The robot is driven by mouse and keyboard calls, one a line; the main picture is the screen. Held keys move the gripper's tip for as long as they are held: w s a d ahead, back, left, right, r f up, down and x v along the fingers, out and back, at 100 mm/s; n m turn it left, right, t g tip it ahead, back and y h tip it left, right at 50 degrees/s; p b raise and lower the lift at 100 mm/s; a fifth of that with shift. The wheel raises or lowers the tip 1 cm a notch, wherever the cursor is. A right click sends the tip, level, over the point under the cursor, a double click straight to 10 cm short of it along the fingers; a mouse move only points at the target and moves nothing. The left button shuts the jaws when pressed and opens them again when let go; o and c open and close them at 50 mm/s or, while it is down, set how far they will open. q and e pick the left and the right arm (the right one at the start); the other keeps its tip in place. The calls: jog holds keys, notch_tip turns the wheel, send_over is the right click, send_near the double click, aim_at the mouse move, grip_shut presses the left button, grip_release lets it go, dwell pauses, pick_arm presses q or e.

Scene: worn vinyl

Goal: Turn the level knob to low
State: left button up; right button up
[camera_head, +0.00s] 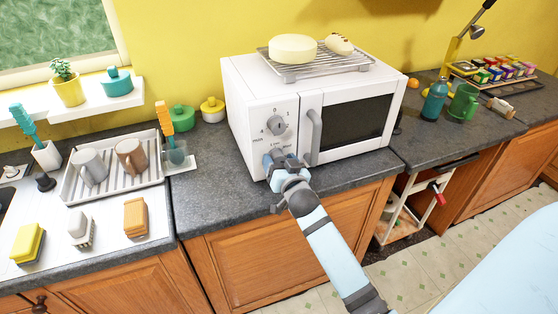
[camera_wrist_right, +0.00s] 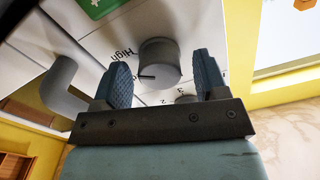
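The white microwave (camera_head: 262,145) stands on the dark counter, with knobs to the left of its door handle. The upper knob (camera_head: 277,125) is clear in the head view. The level knob (camera_wrist_right: 159,60), grey and round with "High" printed beside it, shows in the right wrist view; in the head view my right gripper mostly hides it. My right gripper (camera_head: 282,158) is open in front of the lower panel, one finger on each side of the level knob in the wrist view. I cannot tell whether they touch it. My left gripper is not in view.
The microwave handle (camera_head: 313,137) is close to the right gripper. A wire rack (camera_head: 290,70) with food lies on top of the microwave. A dish tray (camera_head: 110,195) with mugs stands at left. A blue bottle (camera_head: 434,100) and green mug (camera_head: 463,102) stand at right.

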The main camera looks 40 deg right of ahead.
jog(key=c, duration=0.9)
